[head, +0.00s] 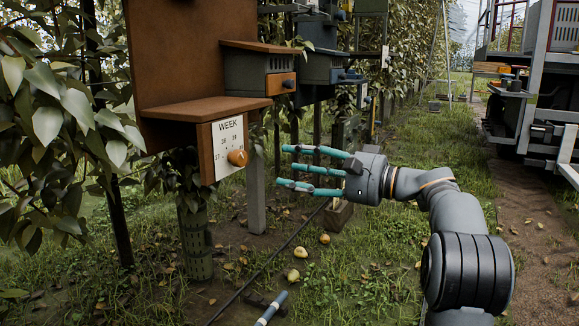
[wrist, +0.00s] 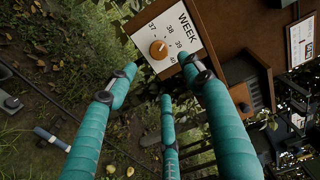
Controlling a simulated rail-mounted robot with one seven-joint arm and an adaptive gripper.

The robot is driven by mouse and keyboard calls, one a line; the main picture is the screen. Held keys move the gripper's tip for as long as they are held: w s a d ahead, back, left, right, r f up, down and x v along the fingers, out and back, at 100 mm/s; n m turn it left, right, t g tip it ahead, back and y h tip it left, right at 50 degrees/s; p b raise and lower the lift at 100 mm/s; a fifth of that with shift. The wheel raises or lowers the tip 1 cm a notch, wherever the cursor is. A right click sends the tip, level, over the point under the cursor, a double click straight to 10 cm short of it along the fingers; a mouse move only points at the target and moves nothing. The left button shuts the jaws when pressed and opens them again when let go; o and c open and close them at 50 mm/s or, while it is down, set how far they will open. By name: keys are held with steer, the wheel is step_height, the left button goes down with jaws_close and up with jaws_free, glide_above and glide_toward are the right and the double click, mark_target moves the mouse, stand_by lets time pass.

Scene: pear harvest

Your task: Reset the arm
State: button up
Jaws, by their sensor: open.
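My gripper (head: 288,167) has teal fingers spread apart and empty in the head view. It points left, in front of the brown wooden post box and to the right of its white WEEK dial plate (head: 229,146). An orange knob (head: 237,158) sits on that plate. In the wrist view, my open gripper (wrist: 165,90) reaches toward the WEEK plate (wrist: 178,32) and its orange knob (wrist: 158,49), with nothing between the fingers. The fingers look apart from the knob. My arm extends from the lower right in the head view.
A grey box with an orange front (head: 280,84) is mounted behind the dial. Yellow pears (head: 293,275) lie on the grass. A blue-grey handled tool (head: 272,308) lies at the bottom. A grey vehicle (head: 548,95) stands at the right. Leafy branches (head: 60,110) fill the left.

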mark_target(244, 159)
steer(key=x, duration=1.2)
steer(key=shift+a, duration=0.1)
